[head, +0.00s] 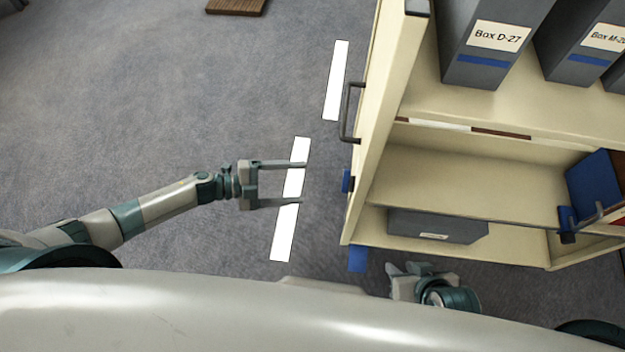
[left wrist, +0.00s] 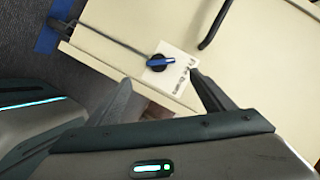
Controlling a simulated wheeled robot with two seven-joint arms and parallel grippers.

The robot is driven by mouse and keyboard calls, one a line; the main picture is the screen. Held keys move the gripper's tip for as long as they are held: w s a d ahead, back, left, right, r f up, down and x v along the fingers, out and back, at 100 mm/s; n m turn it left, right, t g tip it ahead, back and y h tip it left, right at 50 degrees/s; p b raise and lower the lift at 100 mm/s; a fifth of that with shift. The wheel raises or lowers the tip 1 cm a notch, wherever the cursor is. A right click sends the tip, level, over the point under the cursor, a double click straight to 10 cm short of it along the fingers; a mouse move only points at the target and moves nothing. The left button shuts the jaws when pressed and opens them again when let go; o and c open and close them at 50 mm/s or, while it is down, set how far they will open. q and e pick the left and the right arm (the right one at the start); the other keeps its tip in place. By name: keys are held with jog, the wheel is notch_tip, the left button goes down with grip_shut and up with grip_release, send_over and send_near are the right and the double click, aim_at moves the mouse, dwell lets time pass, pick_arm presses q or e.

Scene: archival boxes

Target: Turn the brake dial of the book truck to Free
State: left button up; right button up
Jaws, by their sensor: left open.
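The book truck (head: 375,130) is cream and stands at the right in the head view. Its blue brake dial (head: 347,181) shows edge-on on the truck's left end panel. In the left wrist view the dial (left wrist: 160,62) is a dark knob with a blue bar on a white label (left wrist: 178,72). The bar lies nearly level in that picture; the label's small print is too blurred to read surely. My left gripper (head: 303,183) is open and empty, facing the dial, with a gap between. My right gripper (head: 411,268) is low by the truck's front; its jaws are unclear.
A dark handle (head: 350,112) sticks out from the end panel beyond the dial. Grey boxes (head: 487,45) stand on the top shelf, and another grey box (head: 437,226) lies low. White floor strips (head: 283,232) run beside the truck.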

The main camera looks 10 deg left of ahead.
pick_arm(q)
jog(key=shift+v, duration=2)
jog(key=w+d+r+n+t+y, duration=0.35)
jog(key=d+n+t+y, duration=0.3)
jog(key=n, duration=0.45)
jog(key=s+a+f+n+g+y, duration=0.1)
jog(key=s+a+n+g+y, duration=0.4)
jog(key=s, duration=0.6)
jog(key=s+a+n+g+y, duration=0.1)
jog(key=s+a+n, duration=0.2)
jog(key=s+n, duration=0.6)
notch_tip(320, 180, down, 17)
jog(key=s+a+m+p, duration=0.1)
jog(key=s+p, duration=0.1)
jog(key=p, duration=1.2)
jog(key=shift+s+a+m+y, duration=0.3)
jog(key=shift+a+m+y, duration=0.1)
jog(key=shift+y, duration=0.05)
pick_arm(e)
notch_tip(320, 180, down, 17)
jog(key=d, duration=0.1)
jog(key=shift+s+d+r+h, duration=0.15)
jog(key=shift+s+d+h, duration=0.15)
jog(key=shift+s, duration=0.15)
